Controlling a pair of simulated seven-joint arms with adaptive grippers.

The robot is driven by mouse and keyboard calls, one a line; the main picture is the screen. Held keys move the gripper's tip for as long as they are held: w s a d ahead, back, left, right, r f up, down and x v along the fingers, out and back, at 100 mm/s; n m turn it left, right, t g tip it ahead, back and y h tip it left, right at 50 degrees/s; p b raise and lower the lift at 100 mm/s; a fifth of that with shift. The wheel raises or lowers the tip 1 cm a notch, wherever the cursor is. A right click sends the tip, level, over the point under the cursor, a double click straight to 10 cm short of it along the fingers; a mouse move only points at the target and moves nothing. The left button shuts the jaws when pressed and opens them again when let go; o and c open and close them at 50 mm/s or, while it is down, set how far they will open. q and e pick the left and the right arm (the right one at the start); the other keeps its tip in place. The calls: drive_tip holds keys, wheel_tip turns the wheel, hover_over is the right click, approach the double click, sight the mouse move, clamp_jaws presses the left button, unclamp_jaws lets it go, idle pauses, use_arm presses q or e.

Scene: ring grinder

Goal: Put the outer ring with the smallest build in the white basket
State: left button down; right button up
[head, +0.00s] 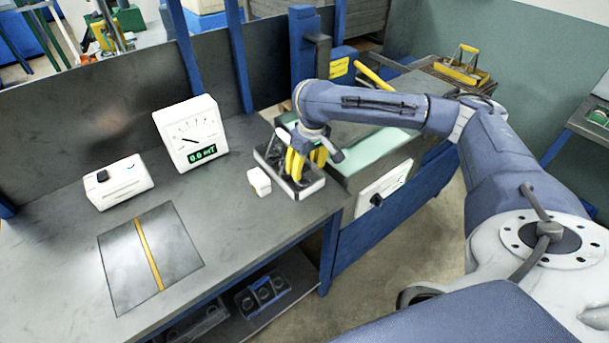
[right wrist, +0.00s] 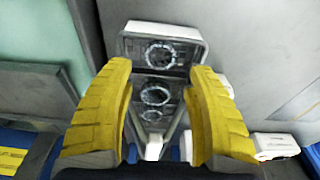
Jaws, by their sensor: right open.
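A dark tray with a white rim (head: 312,188) stands at the right end of the workbench. In the right wrist view the tray (right wrist: 163,29) holds rings in a row: a far ring (right wrist: 160,53), a middle ring (right wrist: 155,94) and a near ring (right wrist: 152,115). I cannot tell which is smallest in build. My right gripper (head: 306,160) is above the tray, pointing down. Its yellow fingers (right wrist: 160,72) are apart with nothing held between them. I cannot make out a white basket for certain. My left gripper is not in view.
A small white block (head: 259,181) sits left of the tray. A white gauge (head: 190,135) and a white device (head: 119,183) stand further left. A dark plate with a yellow stripe (head: 180,240) lies on the bench. Ring trays (head: 262,295) sit on the lower shelf.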

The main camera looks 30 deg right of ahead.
drive_tip(key=shift+s+r, duration=0.25)
drive_tip(key=shift+r, duration=1.15)
drive_tip(key=shift+s+r, duration=0.2)
drive_tip(key=shift+r, duration=1.2)
drive_tip(key=shift+d, duration=0.1)
